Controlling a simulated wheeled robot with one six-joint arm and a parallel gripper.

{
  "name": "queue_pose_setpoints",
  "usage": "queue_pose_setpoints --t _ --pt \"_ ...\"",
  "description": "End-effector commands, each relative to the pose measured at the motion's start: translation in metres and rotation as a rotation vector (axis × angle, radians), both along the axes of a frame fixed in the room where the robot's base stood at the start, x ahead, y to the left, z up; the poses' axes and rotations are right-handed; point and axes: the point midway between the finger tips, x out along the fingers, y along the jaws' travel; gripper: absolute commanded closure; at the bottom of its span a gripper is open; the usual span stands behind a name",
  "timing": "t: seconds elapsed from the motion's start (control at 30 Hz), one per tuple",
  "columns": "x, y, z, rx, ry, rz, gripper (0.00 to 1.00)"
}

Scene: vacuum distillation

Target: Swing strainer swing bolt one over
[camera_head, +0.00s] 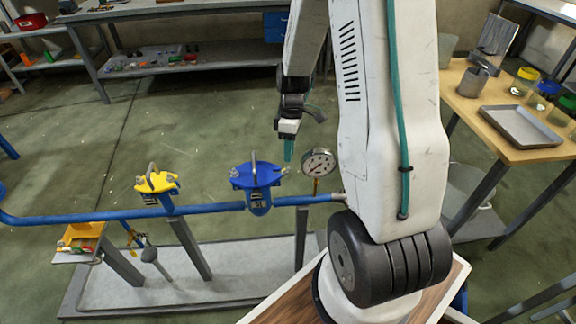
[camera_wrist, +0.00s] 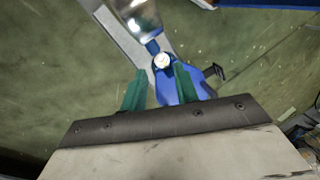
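The blue strainer (camera_head: 257,180) with a grey handle on its cover sits in the blue pipe at the middle of the head view. A small swing bolt (camera_head: 285,170) shows at the cover's right edge, near my green fingertips. My gripper (camera_head: 289,152) points down, just above the right side of the cover and left of the gauge. In the wrist view my gripper (camera_wrist: 159,86) has its two green fingers apart. A pale round end (camera_wrist: 162,62) and the blue cover (camera_wrist: 166,90) show between and beyond them. Whether the fingertips touch the bolt cannot be told.
A pressure gauge (camera_head: 319,163) stands close to the right of my gripper. A yellow-topped strainer (camera_head: 157,183) sits on the blue pipe (camera_head: 103,216) farther left. A wooden table (camera_head: 483,118) is at right.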

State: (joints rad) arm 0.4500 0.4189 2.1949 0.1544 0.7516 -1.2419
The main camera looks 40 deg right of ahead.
Motion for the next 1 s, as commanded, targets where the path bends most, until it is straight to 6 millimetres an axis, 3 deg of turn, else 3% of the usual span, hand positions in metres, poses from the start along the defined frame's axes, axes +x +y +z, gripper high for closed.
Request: queue_pose_setpoints --t 0.3,0.67,0.7,0.8,1.0 --pt "-0.007 0.010 -0.046 0.002 0.003 -0.001 0.70" --pt "-0.008 0.011 -0.053 -0.001 0.000 -0.001 0.70" --pt "-0.008 0.011 -0.053 -0.001 0.000 -0.001 0.73" --pt "-0.008 0.011 -0.053 -0.001 0.000 -0.001 1.00" --pt "-0.009 0.009 -0.054 0.011 -0.006 -0.005 1.00"
